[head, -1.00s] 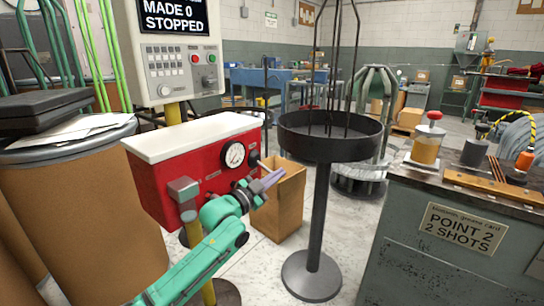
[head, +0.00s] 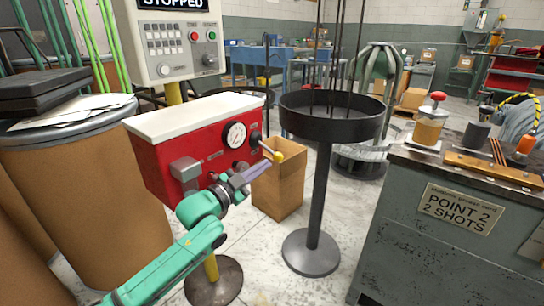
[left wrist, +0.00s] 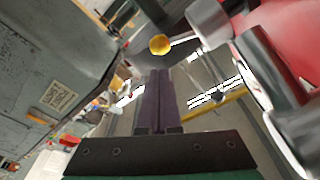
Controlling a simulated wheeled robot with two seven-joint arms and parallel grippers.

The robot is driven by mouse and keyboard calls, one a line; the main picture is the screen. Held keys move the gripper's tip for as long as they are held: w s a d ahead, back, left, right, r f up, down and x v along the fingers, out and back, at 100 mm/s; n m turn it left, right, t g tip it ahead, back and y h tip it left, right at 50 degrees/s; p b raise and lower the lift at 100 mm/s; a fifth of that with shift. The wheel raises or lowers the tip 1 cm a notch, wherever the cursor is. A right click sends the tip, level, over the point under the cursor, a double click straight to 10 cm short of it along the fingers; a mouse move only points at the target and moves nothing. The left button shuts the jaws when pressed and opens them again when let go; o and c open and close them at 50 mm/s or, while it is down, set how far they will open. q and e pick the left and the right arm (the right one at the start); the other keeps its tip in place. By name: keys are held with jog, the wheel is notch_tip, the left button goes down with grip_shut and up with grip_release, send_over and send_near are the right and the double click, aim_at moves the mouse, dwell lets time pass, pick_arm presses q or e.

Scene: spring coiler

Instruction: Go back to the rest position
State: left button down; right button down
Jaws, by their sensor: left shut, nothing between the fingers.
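My left gripper (head: 250,175) is in front of the red machine box (head: 165,165) with the pressure gauge. Its purple fingers are shut with nothing between them. In the left wrist view the shut fingers (left wrist: 155,105) show side by side. A lever with a yellow knob (head: 278,157) sticks out from the right end of the red box, just above and beyond the fingertips. The yellow knob (left wrist: 159,44) also shows in the left wrist view, apart from the fingers. My right gripper does not show.
A control box (head: 178,45) with buttons stands above the red box. A cardboard box (head: 283,180) is on the floor behind the gripper. A black round tray on a stand (head: 330,125) is to its right. A grey bench (head: 430,220) is at right, a brown drum (head: 85,200) at left.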

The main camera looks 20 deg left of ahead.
pick_arm(q)
jog(key=shift+s+a, duration=0.1)
jog(key=shift+s, duration=0.3)
